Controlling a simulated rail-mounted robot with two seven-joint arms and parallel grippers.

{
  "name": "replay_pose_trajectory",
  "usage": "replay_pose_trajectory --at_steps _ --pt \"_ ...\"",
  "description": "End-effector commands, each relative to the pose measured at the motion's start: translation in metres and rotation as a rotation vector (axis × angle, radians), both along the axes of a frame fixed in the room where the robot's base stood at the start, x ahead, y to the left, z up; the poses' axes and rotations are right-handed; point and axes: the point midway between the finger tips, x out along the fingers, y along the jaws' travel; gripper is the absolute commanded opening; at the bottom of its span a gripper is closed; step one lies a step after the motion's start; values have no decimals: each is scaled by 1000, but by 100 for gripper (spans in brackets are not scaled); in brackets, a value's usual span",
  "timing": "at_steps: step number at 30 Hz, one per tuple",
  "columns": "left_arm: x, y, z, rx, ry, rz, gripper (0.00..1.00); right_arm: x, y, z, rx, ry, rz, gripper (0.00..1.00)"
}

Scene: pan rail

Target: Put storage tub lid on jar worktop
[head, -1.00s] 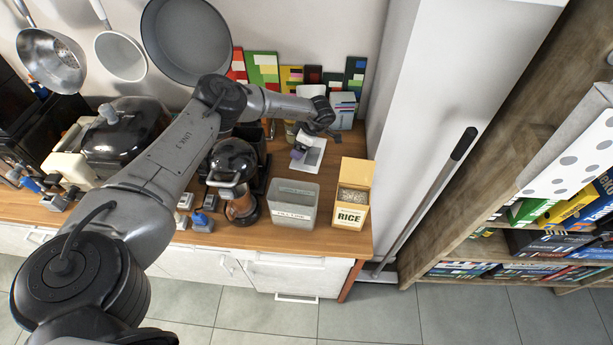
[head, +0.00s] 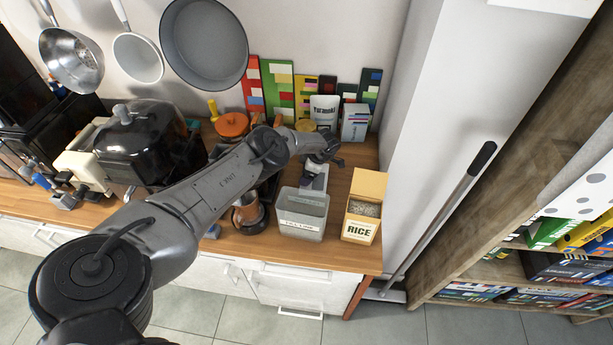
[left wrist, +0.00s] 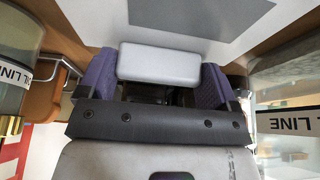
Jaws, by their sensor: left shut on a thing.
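The storage tub lid (head: 318,183) is a pale flat panel just behind the storage tub in the head view. In the left wrist view the lid (left wrist: 240,14) is a white panel with a grey middle, and its pale block handle (left wrist: 158,63) sits between purple finger pads. My left gripper (head: 313,167) is shut on this handle; it also shows in the left wrist view (left wrist: 158,78). The clear storage tub (head: 302,222) with a fill line label stands open on the wooden worktop (head: 335,250). I cannot tell whether the lid touches the worktop. My right gripper is not in view.
A rice box (head: 362,215) stands right of the tub. A coffee pot (head: 248,213) is at its left. A white pouch (head: 324,110), a small box (head: 355,123) and an orange-lidded pot (head: 232,125) stand at the back. Pans hang above; a wall bounds the right.

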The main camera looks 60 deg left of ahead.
Motion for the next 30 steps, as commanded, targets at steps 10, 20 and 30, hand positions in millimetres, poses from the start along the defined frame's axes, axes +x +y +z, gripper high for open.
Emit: replay_pose_trajectory --at_steps 10,20,30 --pt "0 0 -14 0 0 0 60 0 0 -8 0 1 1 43" --pt "0 0 -17 0 0 0 91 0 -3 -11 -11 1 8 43" --pt "0 0 -15 0 0 0 100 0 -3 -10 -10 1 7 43"
